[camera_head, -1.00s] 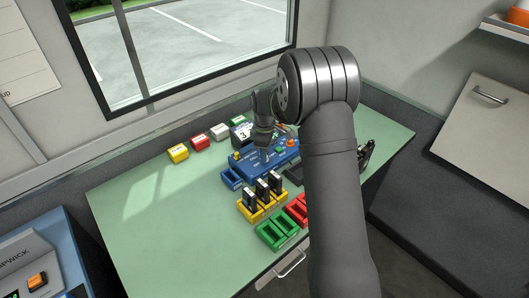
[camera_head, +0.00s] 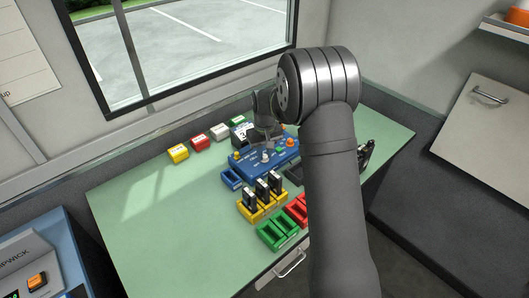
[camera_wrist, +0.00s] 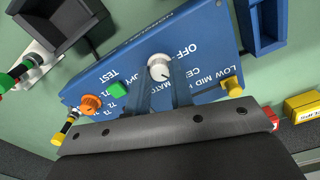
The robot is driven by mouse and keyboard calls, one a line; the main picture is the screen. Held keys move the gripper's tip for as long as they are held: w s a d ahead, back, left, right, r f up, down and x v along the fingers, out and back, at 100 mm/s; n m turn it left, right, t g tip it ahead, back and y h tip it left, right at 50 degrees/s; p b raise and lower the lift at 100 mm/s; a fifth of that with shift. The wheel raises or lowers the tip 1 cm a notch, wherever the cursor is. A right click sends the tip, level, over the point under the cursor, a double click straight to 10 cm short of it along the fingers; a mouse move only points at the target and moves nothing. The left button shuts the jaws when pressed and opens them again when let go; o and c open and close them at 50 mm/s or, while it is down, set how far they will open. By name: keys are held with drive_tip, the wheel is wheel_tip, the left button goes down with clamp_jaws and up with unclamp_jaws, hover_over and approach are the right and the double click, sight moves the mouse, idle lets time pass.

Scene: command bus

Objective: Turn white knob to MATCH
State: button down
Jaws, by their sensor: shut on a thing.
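The white knob (camera_wrist: 159,68) is on the face of the blue panel (camera_wrist: 205,32) in the wrist view. Printed words sit around it, among them OFF, MATCH and TEST. A small dark mark shows low on the right of the knob's face; which word it points to I cannot tell. My gripper (camera_wrist: 163,82) is shut on the knob, one finger at each side. In the head view my gripper (camera_head: 265,146) points down onto the blue panel (camera_head: 248,171), and the knob (camera_head: 266,157) shows small between the fingertips.
Close to my fingers on the panel are a green button (camera_wrist: 118,89), an orange knob (camera_wrist: 91,103) and a yellow knob (camera_wrist: 232,86). In the head view a yellow holder (camera_head: 256,217) with black modules and green trays (camera_head: 270,233) stand in front. The green bench is clear on the left.

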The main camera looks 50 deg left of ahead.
sight(265, 155)
drive_tip(key=m, duration=0.5)
drive_tip(key=shift+m, duration=0.3)
drive_tip(key=m, duration=0.5)
drive_tip(key=shift+m, duration=0.4)
drive_tip(key=c, duration=1.3)
unclamp_jaws()
wheel_tip(265, 155, up, 18)
drive_tip(key=shift+f, duration=0.25)
